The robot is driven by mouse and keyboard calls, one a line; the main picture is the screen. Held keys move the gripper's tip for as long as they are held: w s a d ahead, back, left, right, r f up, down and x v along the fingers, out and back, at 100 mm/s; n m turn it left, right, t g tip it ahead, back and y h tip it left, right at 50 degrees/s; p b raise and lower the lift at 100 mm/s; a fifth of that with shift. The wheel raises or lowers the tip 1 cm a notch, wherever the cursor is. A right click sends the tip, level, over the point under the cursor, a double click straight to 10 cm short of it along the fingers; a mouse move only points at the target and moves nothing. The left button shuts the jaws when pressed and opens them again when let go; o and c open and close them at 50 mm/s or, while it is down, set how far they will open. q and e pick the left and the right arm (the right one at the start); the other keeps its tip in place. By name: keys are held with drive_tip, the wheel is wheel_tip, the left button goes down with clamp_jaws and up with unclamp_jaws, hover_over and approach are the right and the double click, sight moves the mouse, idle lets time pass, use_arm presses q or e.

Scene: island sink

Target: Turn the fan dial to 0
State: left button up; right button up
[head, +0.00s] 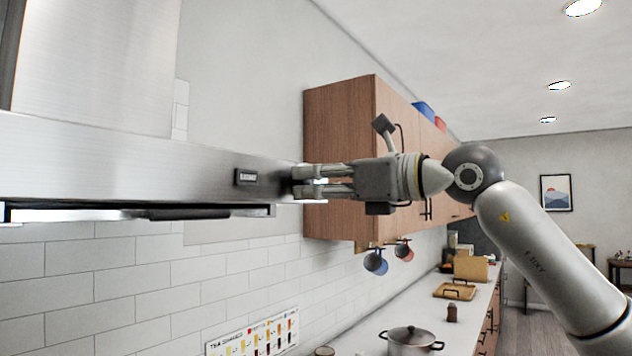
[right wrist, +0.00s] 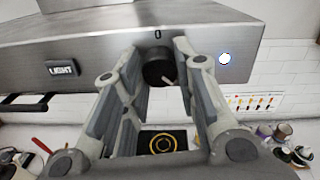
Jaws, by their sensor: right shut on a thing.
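The fan dial (right wrist: 158,73) is a dark round knob on the front face of the steel range hood (right wrist: 225,38). A "0" mark is printed above it, and a pale pointer line on the dial points to the lower right, away from the 0. My right gripper (right wrist: 158,60) has its two fingers on either side of the dial and is shut on it. In the head view, my right gripper (head: 298,182) reaches from the right to the right end of the hood front (head: 120,160), and its fingertips mostly hide the dial. My left gripper is not in view.
A wooden wall cabinet (head: 335,150) stands close behind my right gripper. Mugs (head: 375,262) hang under it. A pot (head: 411,340) stands on the counter below.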

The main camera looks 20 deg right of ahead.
drive_tip(key=n+p, duration=0.1)
drive_tip(key=n, duration=0.5)
drive_tip(key=shift+r+n, duration=0.1)
drive_tip(key=shift+n, duration=0.2)
drive_tip(key=n+p, duration=0.1)
drive_tip(key=n, duration=0.2)
drive_tip(key=shift+h, duration=0.3)
drive_tip(key=n+p, duration=0.1)
drive_tip(key=n, duration=0.3)
drive_tip(key=n+p, duration=0.1)
drive_tip(key=n, duration=0.8)
drive_tip(key=shift+p, duration=0.3)
drive_tip(key=shift+n+h, duration=0.3)
drive_tip(key=shift+n, duration=1.3)
drive_tip(key=shift+f, duration=0.2)
drive_tip(key=o, duration=1)
drive_tip(key=shift+r, duration=0.1)
